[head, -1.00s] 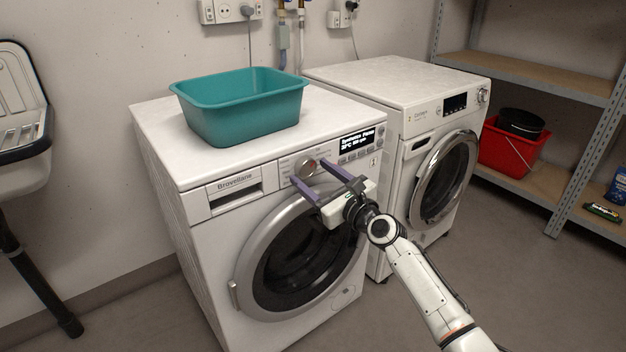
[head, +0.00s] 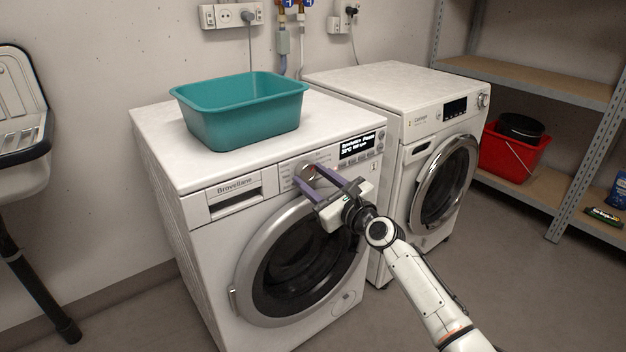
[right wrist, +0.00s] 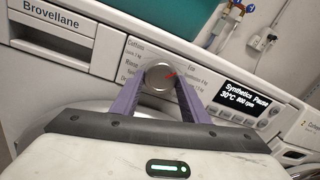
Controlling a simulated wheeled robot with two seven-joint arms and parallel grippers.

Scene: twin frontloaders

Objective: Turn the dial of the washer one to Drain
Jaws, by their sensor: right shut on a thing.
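The front-left washer (head: 215,255), labelled Brovellane, has a round silver dial (right wrist: 158,79) on its control panel. A red mark on the dial points right and slightly up in the right wrist view, toward a label that reads Synthetics. The washer's display (right wrist: 246,98) reads "Synthetics Pause 30°C 800 rpm". My right gripper (head: 308,176) has its purple fingers on either side of the dial and is shut on it. The dial is partly hidden by the fingers in the head view. My left gripper is not in view.
A teal basin (head: 243,125) sits on top of this washer. A second white front-loader (head: 402,85) stands to its right. A shelf (head: 535,75) with a red bucket (head: 510,155) is at the right, and a sink (head: 22,130) at the left.

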